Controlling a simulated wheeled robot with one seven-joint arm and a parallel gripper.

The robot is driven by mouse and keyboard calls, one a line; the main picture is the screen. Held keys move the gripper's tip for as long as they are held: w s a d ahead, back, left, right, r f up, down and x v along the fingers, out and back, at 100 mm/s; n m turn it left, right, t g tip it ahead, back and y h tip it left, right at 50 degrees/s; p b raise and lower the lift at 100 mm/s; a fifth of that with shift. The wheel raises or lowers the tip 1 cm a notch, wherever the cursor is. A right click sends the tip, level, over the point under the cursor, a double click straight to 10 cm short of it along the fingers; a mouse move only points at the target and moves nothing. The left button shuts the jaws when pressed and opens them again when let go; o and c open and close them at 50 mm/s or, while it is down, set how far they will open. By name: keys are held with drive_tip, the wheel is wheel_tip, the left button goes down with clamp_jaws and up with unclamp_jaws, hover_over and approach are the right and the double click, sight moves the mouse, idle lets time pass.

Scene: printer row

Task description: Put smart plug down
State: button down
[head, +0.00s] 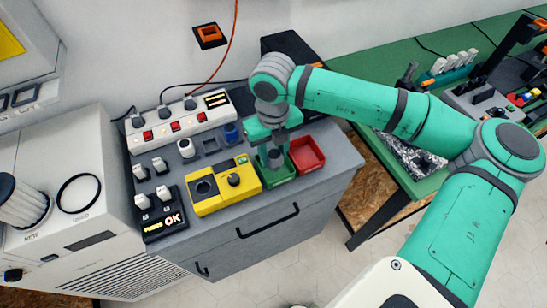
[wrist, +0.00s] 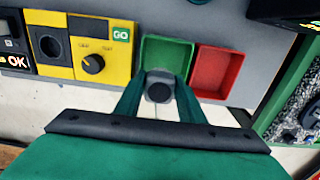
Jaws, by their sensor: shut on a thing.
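My gripper (head: 273,149) is shut on the smart plug (head: 275,158), a small grey piece with a dark round face. In the wrist view the plug (wrist: 158,91) sits between the two fingertips (wrist: 157,96). The head view shows it over the green tray (head: 279,179), and the fingers hide part of that tray. In the wrist view the green tray (wrist: 166,41) looks empty where it shows, with the plug at its near edge. I cannot tell whether the plug touches the tray.
A red tray (head: 306,154) stands beside the green one. A yellow tester (head: 222,186) with a knob is to the left. A black OK panel (head: 161,219), a white power strip (head: 178,121), several white plugs and a blue piece (head: 231,133) share the grey cabinet top.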

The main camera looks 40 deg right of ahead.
sight(273, 148)
drive_tip(key=shift+w+d+f, duration=0.35)
drive_tip(key=shift+w+f, duration=0.1)
drive_tip(key=shift+f, duration=0.25)
drive_tip(key=shift+w+d+f, duration=0.1)
drive_tip(key=shift+f, duration=1.6)
drive_tip(key=shift+f, duration=0.15)
drive_tip(key=c, duration=1.5)
unclamp_jaws()
drive_tip(key=shift+o, duration=0.2)
wheel_tip(273, 148, up, 12)
drive_tip(key=shift+r, duration=0.2)
